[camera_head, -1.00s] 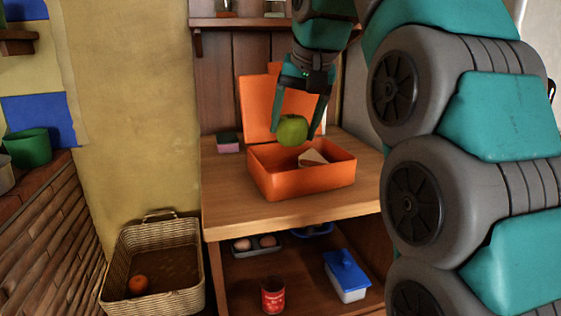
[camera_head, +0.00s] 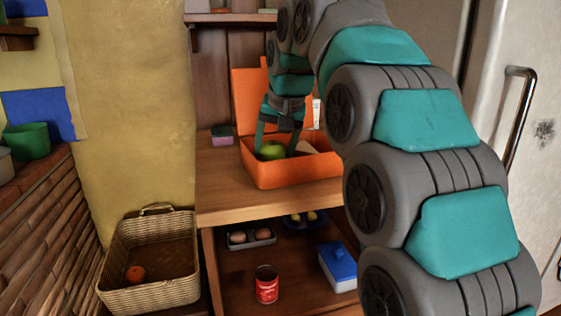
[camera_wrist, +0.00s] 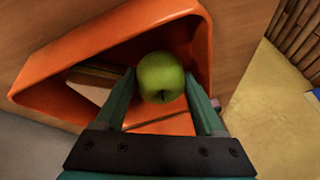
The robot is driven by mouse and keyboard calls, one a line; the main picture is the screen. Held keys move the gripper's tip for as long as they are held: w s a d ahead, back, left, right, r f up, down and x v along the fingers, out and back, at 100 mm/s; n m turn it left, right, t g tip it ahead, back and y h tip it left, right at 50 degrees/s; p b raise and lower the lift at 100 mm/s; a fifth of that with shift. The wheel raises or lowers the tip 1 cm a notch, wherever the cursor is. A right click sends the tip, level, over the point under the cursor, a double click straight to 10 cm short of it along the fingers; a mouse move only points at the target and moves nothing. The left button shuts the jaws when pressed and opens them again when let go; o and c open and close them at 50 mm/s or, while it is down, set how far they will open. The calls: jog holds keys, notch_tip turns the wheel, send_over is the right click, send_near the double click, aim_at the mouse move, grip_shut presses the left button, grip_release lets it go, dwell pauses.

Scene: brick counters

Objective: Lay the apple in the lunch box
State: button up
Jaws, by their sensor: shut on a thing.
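The green apple (camera_head: 271,150) is between the fingers of my gripper (camera_head: 276,148), low inside the left part of the orange lunch box (camera_head: 290,176). The lunch box stands on the wooden counter with its lid raised at the back. In the wrist view my gripper (camera_wrist: 161,92) is shut on the apple (camera_wrist: 161,77), with a finger on each side. A sandwich (camera_wrist: 92,84) lies in the box beside the apple. The box's front wall hides the apple's underside in the head view, so I cannot tell whether it touches the floor of the box.
A sponge (camera_head: 222,135) lies on the counter left of the box. The counter's front left is clear.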

jog(key=shift+f, duration=0.6)
jog(key=shift+f, duration=0.1)
jog(key=o, duration=1.3)
